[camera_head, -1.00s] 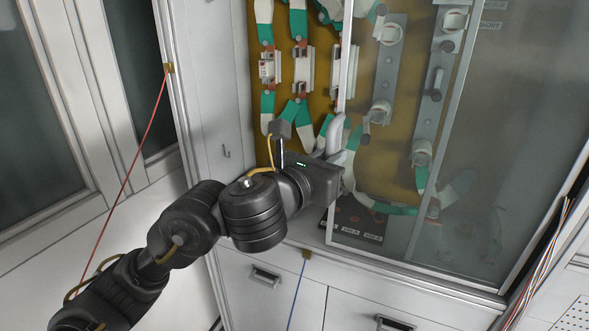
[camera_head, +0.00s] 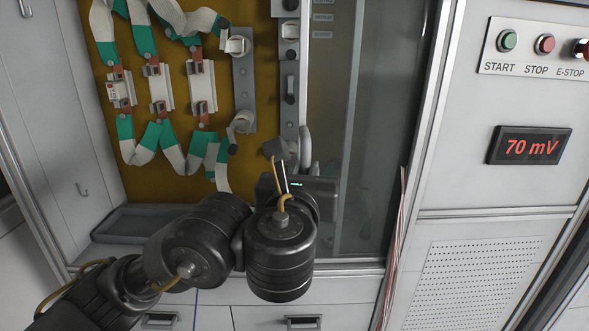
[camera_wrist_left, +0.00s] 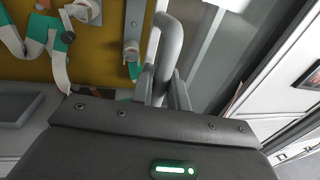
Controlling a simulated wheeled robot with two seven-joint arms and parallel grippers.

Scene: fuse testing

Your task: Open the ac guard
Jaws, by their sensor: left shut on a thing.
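The ac guard (camera_head: 335,110) is a clear sliding panel in a metal frame on the front of the cabinet. It stands over the right part of the opening, and the left part is uncovered. Its grey curved handle (camera_head: 305,147) is on the panel's left edge. My left gripper (camera_head: 300,172) is shut on the handle. The fingers (camera_wrist_left: 163,92) are around the lower part of the handle (camera_wrist_left: 168,45) in the left wrist view. In the head view, my own wrist partly hides the fingers. My right gripper is not in view.
The uncovered bay shows several fuses (camera_head: 158,88) with green and white straps on a brown board (camera_head: 95,170). A grey tray (camera_head: 135,222) lies at lower left. To the right are START, STOP and E-STOP buttons (camera_head: 545,44) and a display reading 70 mV (camera_head: 529,146).

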